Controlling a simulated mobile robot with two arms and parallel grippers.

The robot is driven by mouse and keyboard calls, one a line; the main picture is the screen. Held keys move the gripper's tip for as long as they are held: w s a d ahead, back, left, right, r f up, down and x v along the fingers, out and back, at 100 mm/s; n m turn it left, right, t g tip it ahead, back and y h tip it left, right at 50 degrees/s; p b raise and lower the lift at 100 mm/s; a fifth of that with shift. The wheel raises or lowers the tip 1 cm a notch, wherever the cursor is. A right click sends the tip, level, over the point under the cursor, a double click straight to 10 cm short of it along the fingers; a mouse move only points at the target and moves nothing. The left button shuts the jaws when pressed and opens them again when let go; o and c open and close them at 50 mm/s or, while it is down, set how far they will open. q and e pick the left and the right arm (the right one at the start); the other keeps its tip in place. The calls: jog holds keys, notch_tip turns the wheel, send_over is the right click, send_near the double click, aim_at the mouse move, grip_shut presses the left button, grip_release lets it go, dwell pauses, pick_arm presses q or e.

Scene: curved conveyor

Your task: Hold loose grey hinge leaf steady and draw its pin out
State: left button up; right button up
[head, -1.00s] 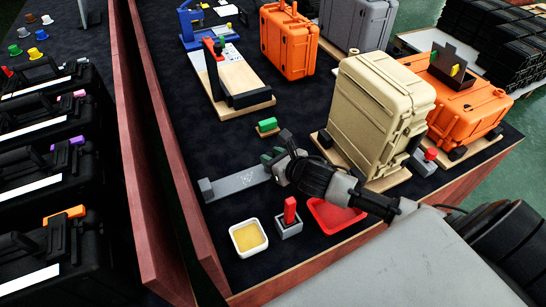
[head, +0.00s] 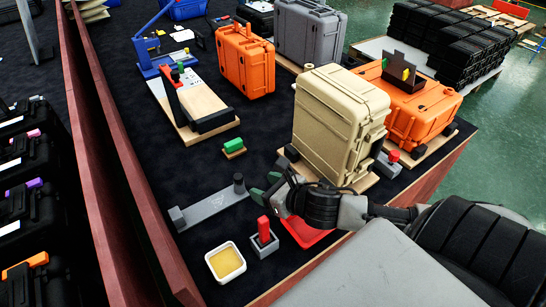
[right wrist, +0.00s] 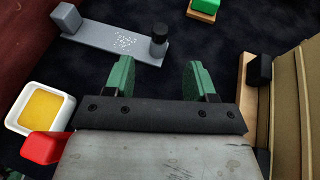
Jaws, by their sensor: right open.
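A grey flat bar (head: 215,204), which fits the hinge leaf, lies on the dark table with a grey block at its left end. A dark upright cylinder (head: 239,184), perhaps the pin, stands at its right end. In the right wrist view the bar (right wrist: 105,40) and the cylinder (right wrist: 159,42) show ahead of the fingers. My right gripper (head: 263,190) is open and empty, just right of the cylinder and apart from it. Its green fingers (right wrist: 158,72) are spread in the wrist view with nothing between them. My left gripper is not in view.
A tan case (head: 340,120) stands close to the right gripper. A red block in a grey holder (head: 264,240), a yellow-filled white dish (head: 226,263) and a red tray (head: 305,234) sit in front. A green block (head: 233,146) on wood lies behind.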

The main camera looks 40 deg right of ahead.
jog(key=shift+v, duration=1.2)
